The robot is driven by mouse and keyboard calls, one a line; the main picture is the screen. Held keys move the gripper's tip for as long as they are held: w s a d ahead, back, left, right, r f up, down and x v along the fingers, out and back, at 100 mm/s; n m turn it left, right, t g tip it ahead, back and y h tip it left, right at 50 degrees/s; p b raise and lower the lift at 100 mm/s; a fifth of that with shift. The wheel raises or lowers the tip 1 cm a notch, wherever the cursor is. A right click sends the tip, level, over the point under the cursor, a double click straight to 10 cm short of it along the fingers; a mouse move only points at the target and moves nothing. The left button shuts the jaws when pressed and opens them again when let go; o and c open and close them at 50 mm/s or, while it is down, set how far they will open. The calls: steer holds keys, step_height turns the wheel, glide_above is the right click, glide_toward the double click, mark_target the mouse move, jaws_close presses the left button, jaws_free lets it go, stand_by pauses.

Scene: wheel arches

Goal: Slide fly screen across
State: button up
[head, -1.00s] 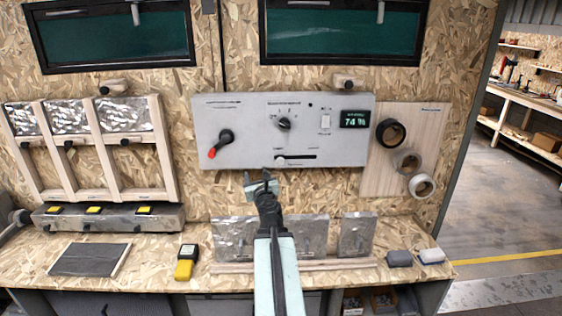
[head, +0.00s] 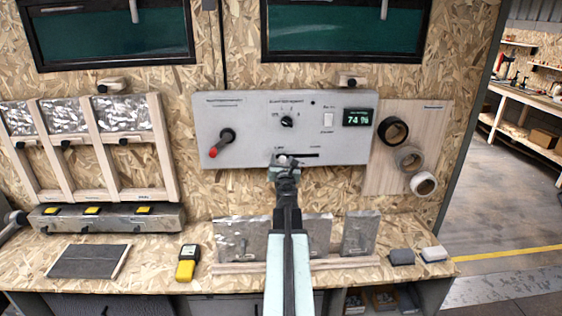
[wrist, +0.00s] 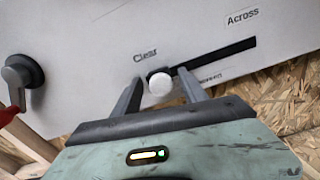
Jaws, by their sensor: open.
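The grey control panel (head: 235,115) is fixed to the chipboard wall. Its fly screen slider is a round white knob (wrist: 160,84) at the "Clear" end of a dark horizontal slot (wrist: 220,58). The slot runs toward the "Across" label in the wrist view. In the head view my gripper (head: 285,163) is at the knob at the slot's left end and partly hides it. In the wrist view my gripper (wrist: 160,90) is open, with one finger on each side of the knob. I cannot tell whether either finger touches it.
The panel also carries a red-tipped lever (head: 221,143), a rotary dial (head: 287,121), a white switch (head: 328,119) and a display reading 74 % (head: 357,117). Tape rolls (head: 408,158) hang at the right. Metal plates (head: 360,233) stand on the bench below.

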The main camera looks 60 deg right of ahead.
steer(key=shift+s+a+r, duration=0.1)
steer(key=shift+s, duration=0.05)
steer(key=shift+c, duration=1)
jaws_close()
